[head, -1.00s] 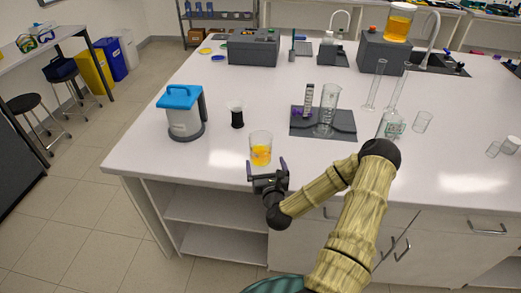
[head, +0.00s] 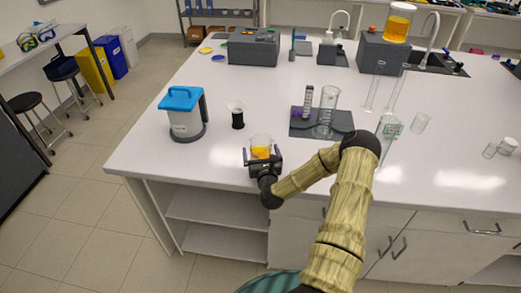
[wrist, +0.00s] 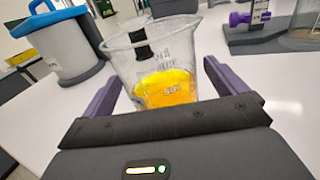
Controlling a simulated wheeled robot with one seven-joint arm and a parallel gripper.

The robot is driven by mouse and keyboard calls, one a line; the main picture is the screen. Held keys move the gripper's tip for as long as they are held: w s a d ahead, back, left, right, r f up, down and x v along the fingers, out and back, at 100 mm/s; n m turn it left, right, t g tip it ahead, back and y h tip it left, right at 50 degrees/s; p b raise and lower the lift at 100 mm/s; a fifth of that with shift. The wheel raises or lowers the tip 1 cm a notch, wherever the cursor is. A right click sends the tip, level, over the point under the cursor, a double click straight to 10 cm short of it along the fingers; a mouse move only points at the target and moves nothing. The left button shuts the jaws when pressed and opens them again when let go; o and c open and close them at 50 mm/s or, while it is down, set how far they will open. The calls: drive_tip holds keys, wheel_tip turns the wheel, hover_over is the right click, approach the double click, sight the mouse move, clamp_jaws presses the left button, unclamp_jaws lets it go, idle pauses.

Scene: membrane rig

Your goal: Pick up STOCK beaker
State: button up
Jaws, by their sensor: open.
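A clear beaker with orange-yellow liquid (head: 261,148) stands upright on the white bench near its front edge. I cannot read a STOCK label on it. It also shows in the wrist view (wrist: 165,80), with printed graduation marks. My gripper (head: 262,158) is open, with its fingers on either side of the beaker. In the wrist view my gripper (wrist: 160,85) has one purple finger left of the beaker and one right of it, with a gap visible at least on the right. The gripper's body hides the beaker's base.
A blue-lidded grey container (head: 185,114) stands to the left. A small vessel with dark contents (head: 237,116) is behind the beaker. A dark tray (head: 302,127) with cylinders lies to the right, and more glassware (head: 389,127) stands beyond it. The bench just around the beaker is clear.

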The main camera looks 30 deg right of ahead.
drive_tip(key=shift+w+d, duration=0.1)
drive_tip(key=shift+w, duration=0.2)
drive_tip(key=c, duration=1.3)
